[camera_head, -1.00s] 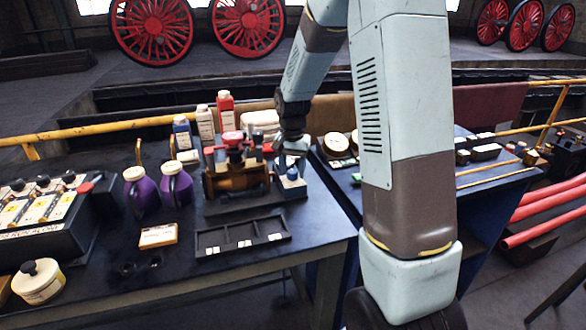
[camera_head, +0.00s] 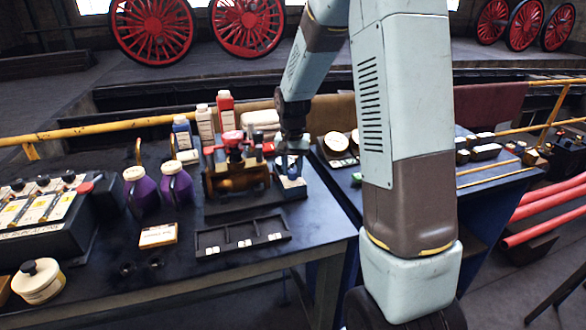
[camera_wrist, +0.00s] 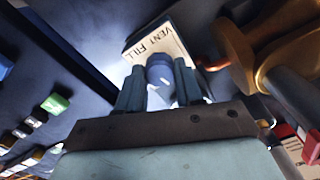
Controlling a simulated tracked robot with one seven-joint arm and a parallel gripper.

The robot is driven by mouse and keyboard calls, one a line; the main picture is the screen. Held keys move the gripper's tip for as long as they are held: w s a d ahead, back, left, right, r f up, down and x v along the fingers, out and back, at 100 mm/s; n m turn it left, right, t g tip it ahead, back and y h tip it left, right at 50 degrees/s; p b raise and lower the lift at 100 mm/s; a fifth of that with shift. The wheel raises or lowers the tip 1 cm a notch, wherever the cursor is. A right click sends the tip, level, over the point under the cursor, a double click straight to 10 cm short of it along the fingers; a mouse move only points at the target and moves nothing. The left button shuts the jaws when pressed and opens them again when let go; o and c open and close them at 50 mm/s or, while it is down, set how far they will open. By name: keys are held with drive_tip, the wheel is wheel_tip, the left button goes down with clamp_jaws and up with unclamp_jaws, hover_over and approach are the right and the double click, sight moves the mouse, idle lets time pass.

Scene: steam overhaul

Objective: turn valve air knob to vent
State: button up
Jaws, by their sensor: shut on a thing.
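The valve air knob (camera_wrist: 160,72) is a blue knob with a pale mark on top, seen in the wrist view. It sits on a small block whose cream label (camera_wrist: 160,40) reads "VENT" and "FILL". My gripper (camera_wrist: 160,88) is shut on the knob, one finger on each side. In the head view my gripper (camera_head: 292,160) points down over the small block (camera_head: 291,185) at the right of the brass fixture. The knob's lower part is hidden by the fingers and the gripper body. I cannot tell which word the mark points to.
A brass and red fixture (camera_head: 236,178) stands close on the left of the block. A black divided tray (camera_head: 241,233) lies in front. Purple jugs (camera_head: 176,186) and several bottles stand further left. A second bench (camera_head: 470,180) is on the right.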

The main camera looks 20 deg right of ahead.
sight(292, 170)
drive_tip(key=n, duration=0.5)
drive_tip(key=shift+n, duration=2.4)
drive_tip(key=o, duration=1)
drive_tip(key=shift+o, duration=0.2)
wheel_tip(292, 170, up, 14)
drive_tip(key=shift+f, duration=0.15)
